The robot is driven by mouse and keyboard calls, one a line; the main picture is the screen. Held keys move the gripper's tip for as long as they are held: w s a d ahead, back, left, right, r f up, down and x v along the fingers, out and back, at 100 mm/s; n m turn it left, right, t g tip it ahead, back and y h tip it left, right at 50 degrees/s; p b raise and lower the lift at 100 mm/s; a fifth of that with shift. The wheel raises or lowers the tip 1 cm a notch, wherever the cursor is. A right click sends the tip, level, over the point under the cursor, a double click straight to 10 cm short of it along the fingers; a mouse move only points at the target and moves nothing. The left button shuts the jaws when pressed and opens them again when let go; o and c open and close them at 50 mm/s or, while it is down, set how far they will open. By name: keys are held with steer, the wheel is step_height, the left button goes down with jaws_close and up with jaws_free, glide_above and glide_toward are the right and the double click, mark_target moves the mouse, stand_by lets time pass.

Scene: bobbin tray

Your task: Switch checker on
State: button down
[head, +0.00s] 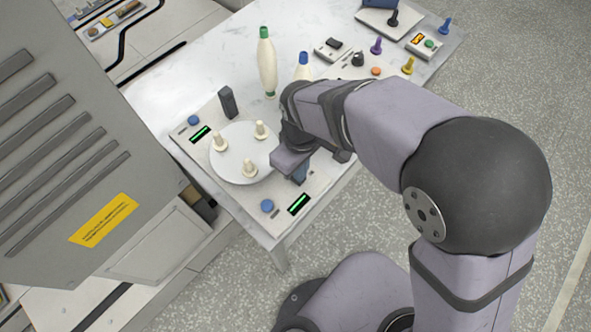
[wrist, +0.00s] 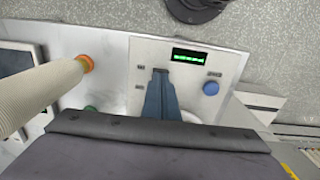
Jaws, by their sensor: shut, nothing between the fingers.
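The near end panel, which I take to be the checker, has a lit green display (head: 299,204) and a blue button (head: 267,206). In the wrist view the display (wrist: 189,56) also glows green, with the blue button (wrist: 211,88) beside it. My gripper (head: 299,176) is low over this panel. In the wrist view my gripper (wrist: 160,78) is shut and empty, its blue-grey fingers pointing at the panel between small dark labels and the display. A dark part shows at the fingertips; the fingers cover most of whatever is there, and contact cannot be told.
A white round plate (head: 234,166) with three cream pegs lies left of my gripper. A dark post (head: 228,102) stands behind it. A grey machine (head: 60,150) fills the left.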

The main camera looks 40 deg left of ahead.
steer(key=shift+f, duration=0.4)
stand_by(0.3)
step_height(320, 180, up, 7)
steer(key=p, duration=0.6)
stand_by(0.7)
